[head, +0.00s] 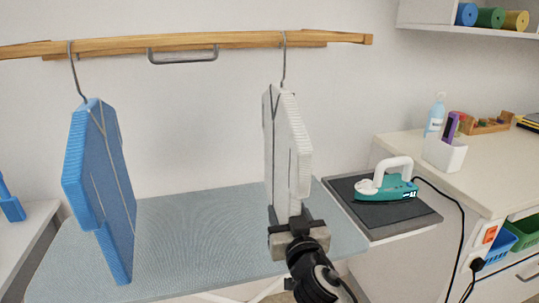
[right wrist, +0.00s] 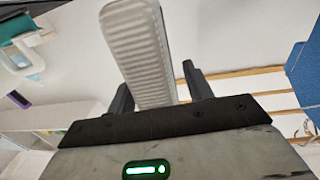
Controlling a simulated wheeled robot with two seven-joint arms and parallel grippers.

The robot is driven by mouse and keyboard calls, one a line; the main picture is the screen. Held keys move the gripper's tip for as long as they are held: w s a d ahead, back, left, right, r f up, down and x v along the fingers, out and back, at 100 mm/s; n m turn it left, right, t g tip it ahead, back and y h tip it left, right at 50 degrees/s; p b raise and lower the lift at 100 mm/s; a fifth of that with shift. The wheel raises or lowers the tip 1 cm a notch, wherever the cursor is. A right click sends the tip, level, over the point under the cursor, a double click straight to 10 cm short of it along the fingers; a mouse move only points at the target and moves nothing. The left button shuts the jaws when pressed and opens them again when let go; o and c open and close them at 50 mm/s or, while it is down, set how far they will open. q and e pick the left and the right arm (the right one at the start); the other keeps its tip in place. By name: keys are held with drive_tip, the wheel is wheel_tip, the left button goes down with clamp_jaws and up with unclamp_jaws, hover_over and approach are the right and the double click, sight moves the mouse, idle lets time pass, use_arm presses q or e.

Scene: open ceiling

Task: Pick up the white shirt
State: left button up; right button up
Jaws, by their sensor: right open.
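The white shirt (head: 299,145) hangs folded from a wire hook on the wooden rail, right of centre in the head view. My right gripper (head: 291,216) is at the shirt's lower end, in front of the ironing board. In the right wrist view the ribbed white shirt (right wrist: 140,45) lies between the two dark fingers of my right gripper (right wrist: 158,88). The fingers are apart, one on either side, and I see a gap on the right finger's side. The shirt's lower end is partly hidden by the gripper. My left gripper is not in view.
A blue shirt (head: 105,180) hangs at the left from the wooden rail (head: 250,40). The grey-blue ironing board (head: 195,225) lies below. A teal iron (head: 388,187) rests on a dark pad (head: 385,217) at the right, beside a counter (head: 480,170). Space between the shirts is clear.

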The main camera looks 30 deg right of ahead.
drive_tip(key=shift+w+d, duration=0.1)
drive_tip(key=shift+w, duration=0.35)
drive_tip(key=shift+s, duration=0.1)
clamp_jaws()
drive_tip(key=shift+r, duration=0.1)
